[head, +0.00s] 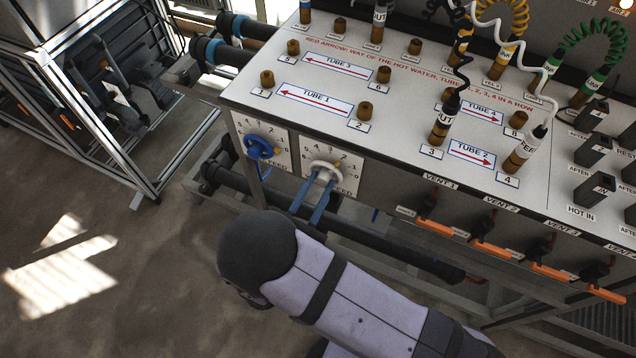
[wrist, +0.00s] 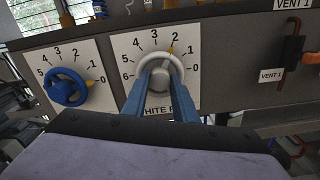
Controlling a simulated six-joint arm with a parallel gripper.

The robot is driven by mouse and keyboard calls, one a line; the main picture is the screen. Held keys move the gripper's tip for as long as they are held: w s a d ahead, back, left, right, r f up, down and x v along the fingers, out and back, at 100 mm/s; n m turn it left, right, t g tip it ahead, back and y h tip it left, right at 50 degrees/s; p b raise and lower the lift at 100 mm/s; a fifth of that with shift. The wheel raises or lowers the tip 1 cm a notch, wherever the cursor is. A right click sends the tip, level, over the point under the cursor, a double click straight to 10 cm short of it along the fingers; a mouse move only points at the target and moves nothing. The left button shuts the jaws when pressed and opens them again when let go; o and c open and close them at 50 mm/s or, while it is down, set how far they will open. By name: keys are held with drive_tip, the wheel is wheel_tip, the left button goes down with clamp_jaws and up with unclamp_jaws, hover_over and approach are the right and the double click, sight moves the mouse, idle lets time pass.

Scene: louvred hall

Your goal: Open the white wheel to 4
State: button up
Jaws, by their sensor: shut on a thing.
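The white wheel (head: 325,167) sits on the right of two dial plates on the front of the grey cabinet. In the wrist view the white wheel (wrist: 177,62) faces me, with numbers 0 to 6 around it on the white dial plate (wrist: 122,92). Its small yellow pointer (wrist: 171,50) stands at about 2. My gripper (head: 319,180) reaches the wheel from the front. In the wrist view my gripper's two blue fingers (wrist: 162,72) are closed on the wheel, and they cover its lower part and some of the plate's lettering.
A blue wheel (head: 260,147) on its own dial is close at the left, also in the wrist view (wrist: 66,88). Orange vent levers (head: 435,228) line the cabinet front at the right. Dark pipes (head: 365,242) run below. Open floor lies at the left.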

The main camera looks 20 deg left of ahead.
drive_tip(key=n+p, duration=0.2)
drive_tip(key=n, duration=0.4)
drive_tip(key=shift+r, duration=0.1)
drive_tip(key=n+p, duration=0.1)
drive_tip(key=n, duration=0.5)
drive_tip(key=shift+p, duration=0.3)
drive_tip(key=o, duration=1)
drive_tip(key=shift+o, duration=0.2)
drive_tip(key=s+b, duration=0.1)
drive_tip(key=s, duration=0.6)
drive_tip(key=shift+s+b, duration=0.2)
drive_tip(key=shift+b, duration=0.1)
